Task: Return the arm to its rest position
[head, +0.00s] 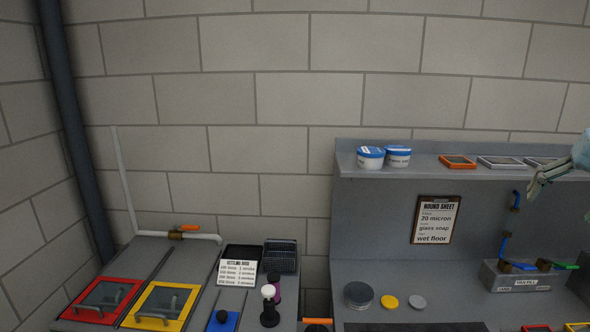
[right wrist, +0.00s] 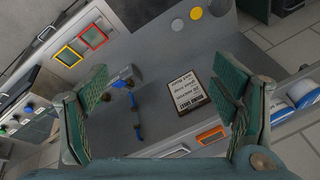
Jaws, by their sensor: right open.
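My left gripper is in neither view.
The shelf (head: 430,173) carries two white tubs (head: 370,158) with blue lids and several framed pieces, including an orange one (head: 457,161). Below are a valve block (head: 528,275) and discs (head: 389,301). A left bench holds red (head: 76,299) and yellow (head: 187,315) framed lids.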

